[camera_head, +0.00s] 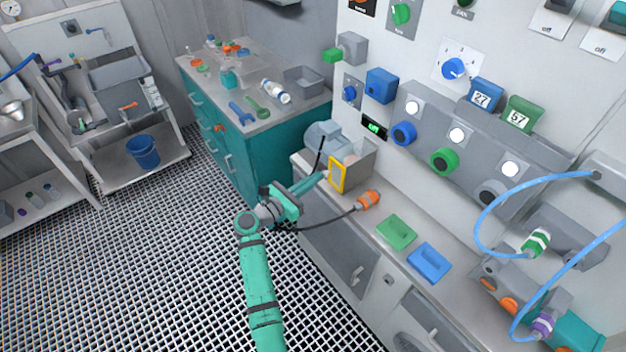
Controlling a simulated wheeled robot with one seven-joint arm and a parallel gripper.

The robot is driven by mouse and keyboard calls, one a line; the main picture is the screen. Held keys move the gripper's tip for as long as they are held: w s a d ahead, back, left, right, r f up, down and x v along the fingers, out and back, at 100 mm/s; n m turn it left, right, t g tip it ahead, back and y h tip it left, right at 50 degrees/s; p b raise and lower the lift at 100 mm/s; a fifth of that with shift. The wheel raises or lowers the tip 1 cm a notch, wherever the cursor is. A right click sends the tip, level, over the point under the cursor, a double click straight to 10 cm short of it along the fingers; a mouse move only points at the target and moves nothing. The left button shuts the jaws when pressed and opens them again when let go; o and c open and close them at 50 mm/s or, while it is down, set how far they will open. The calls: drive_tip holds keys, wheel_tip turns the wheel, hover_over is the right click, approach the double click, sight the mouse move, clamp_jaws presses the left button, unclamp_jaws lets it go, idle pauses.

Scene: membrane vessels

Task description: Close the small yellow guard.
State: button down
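The small yellow guard (337,175) is a yellow frame around a grey pane. It stands upright at the front of a grey housing beside a grey motor (322,137) on the bench. I cannot tell its exact angle to the housing. My gripper (322,176) reaches in from the left at the end of my teal arm. Its tip is close to the guard's left edge. I cannot tell whether it touches the guard, and its fingers are too small to show a gap.
An orange plug (369,199) with a black cable lies on the bench just right of the guard. Green (396,232) and blue (430,262) blocks lie farther right. A panel with knobs and lamps rises behind. A teal cabinet (283,142) stands to the left; the floor grating is clear.

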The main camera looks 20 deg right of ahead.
drive_tip(key=w+a+v, duration=0.1)
drive_tip(key=v, duration=1.3)
drive_tip(key=s+d+r+n+t+y, duration=0.1)
drive_tip(key=s+d+n+t+y, duration=0.15)
drive_tip(key=s+n+t, duration=1.25)
drive_tip(key=s+a+n+g+y, duration=0.2)
drive_tip(key=s+a+n+y, duration=0.2)
drive_tip(key=s+n, duration=0.6)
drive_tip(key=s+a+f+n+g+y, duration=0.1)
drive_tip(key=s+a+n+y, duration=0.3)
drive_tip(key=s+n, duration=0.6)
drive_tip(key=s+a+n+g+y, duration=0.3)
drive_tip(key=s+n+y, duration=0.3)
drive_tip(key=s+n, duration=0.5)
drive_tip(key=a+n, duration=0.1)
drive_tip(key=n, duration=0.2)
drive_tip(key=shift+f+n+g, duration=0.25)
drive_tip(key=shift+n+g, duration=0.05)
drive_tip(key=shift+g, duration=0.1)
